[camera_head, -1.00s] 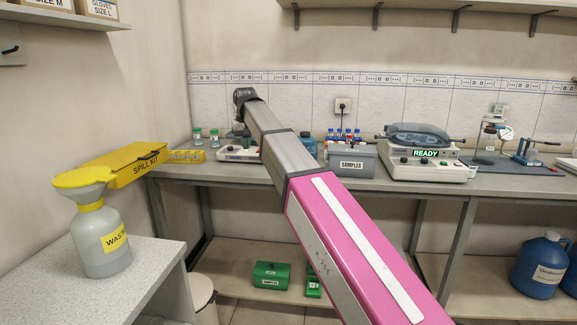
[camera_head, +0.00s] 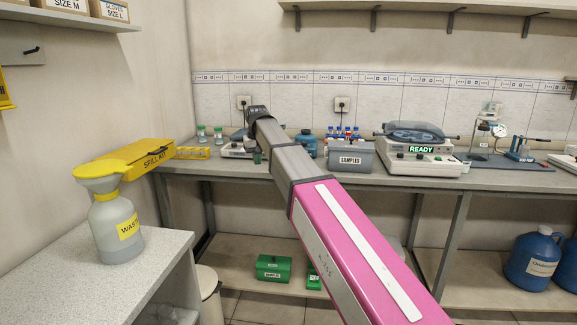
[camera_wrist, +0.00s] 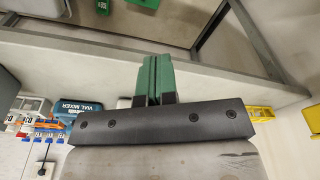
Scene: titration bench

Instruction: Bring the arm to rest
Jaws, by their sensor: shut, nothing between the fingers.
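My arm stretches from the bottom right of the head view toward the back bench (camera_head: 400,182). My gripper (camera_head: 257,157) hangs below the far end of the arm and shows only as a small green tip there, in front of the bench's left part. In the wrist view my gripper (camera_wrist: 154,78) has its two green fingers pressed together, with nothing between them. The bench edge and the space below it lie beyond the fingers in that view.
A grey samples box (camera_head: 350,161), a device reading READY (camera_head: 418,158) and a yellow rack (camera_head: 193,153) stand on the bench. A waste bottle (camera_head: 116,228) and yellow spill kit (camera_head: 150,155) are at left. A blue jug (camera_head: 533,260) sits on the lower shelf.

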